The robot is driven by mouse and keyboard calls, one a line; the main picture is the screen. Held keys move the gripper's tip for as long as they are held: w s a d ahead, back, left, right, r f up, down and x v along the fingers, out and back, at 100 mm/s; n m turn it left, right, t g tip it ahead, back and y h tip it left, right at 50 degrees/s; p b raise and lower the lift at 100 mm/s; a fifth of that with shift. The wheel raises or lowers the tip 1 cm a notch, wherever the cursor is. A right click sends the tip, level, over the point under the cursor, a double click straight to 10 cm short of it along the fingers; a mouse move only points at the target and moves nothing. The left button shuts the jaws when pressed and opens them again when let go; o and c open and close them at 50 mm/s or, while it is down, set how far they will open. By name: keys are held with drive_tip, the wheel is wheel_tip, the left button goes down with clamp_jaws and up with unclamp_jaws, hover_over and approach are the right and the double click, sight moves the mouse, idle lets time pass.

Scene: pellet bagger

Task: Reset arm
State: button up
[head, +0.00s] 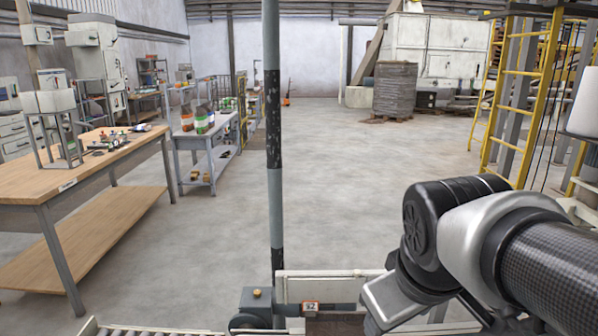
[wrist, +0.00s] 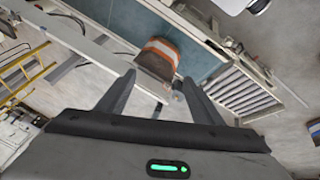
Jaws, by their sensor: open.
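My gripper (wrist: 155,100) shows in the wrist view with its two dark fingers spread apart. It is open, and I see nothing held between the fingers. An orange and white striped thing (wrist: 157,57) appears beyond the fingertips; I cannot tell what it is or how far away it lies. In the head view my arm reaches in from the lower right, bent at a dark and silver joint. My gripper itself does not show clearly there.
A wooden workbench (head: 95,170) with small parts stands at the left. A grey table (head: 207,148) with bottles is behind it. A grey post (head: 274,180) rises in front of me. A yellow ladder (head: 522,95) is at the right. The middle floor is clear. Rollers (wrist: 240,90) show in the wrist view.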

drive_tip(key=s+r+m+p, duration=0.2)
drive_tip(key=r+p, duration=0.5)
drive_tip(key=s+r+m+y+p, duration=0.1)
drive_tip(key=s+r+m+p, duration=0.1)
drive_tip(key=r+p, duration=0.5)
drive_tip(key=shift+a+m, duration=0.25)
drive_tip(key=shift+m, duration=0.05)
drive_tip(key=shift+c, duration=0.4)
